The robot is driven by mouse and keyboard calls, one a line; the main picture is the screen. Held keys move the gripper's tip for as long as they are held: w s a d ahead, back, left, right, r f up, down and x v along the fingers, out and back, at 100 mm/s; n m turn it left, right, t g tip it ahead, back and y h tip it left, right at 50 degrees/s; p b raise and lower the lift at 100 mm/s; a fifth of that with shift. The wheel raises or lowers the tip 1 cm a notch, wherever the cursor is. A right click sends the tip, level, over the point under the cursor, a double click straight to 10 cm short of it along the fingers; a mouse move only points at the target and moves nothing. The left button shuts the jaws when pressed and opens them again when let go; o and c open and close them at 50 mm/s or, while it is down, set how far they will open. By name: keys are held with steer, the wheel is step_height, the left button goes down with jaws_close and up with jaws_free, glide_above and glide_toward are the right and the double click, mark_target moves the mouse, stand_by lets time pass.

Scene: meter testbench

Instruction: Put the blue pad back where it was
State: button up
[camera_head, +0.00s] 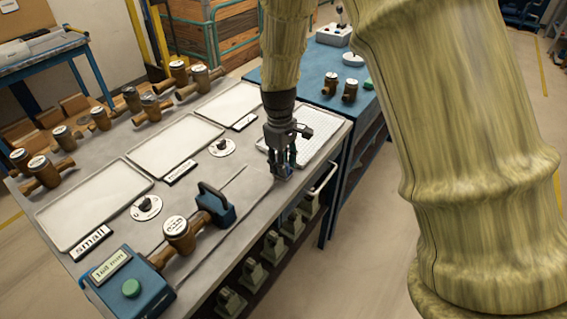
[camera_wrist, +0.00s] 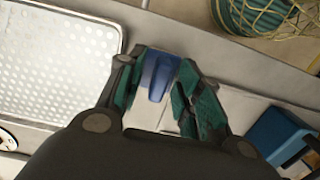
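The blue pad (camera_wrist: 159,72) shows between the two green fingertips in the wrist view, with a paler raised part facing the camera. In the head view a small blue patch of it (camera_head: 283,173) shows at the fingertips, near the right edge of the grey bench (camera_head: 234,186). My gripper (camera_head: 283,162) points down there, its fingers apart with the pad between them. In the wrist view my gripper (camera_wrist: 162,78) has its left fingertip close against the pad's edge. I cannot tell whether both fingers press on it.
A perforated white tray (camera_head: 318,138) lies beside my gripper. Several white trays, brown meters and black-knobbed discs cover the bench. A blue table (camera_head: 345,97) adjoins behind.

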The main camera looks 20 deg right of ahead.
step_height(320, 180, up, 12)
steer(key=b, duration=0.2)
steer(key=shift+w+a, duration=0.2)
steer(key=shift+w, duration=0.2)
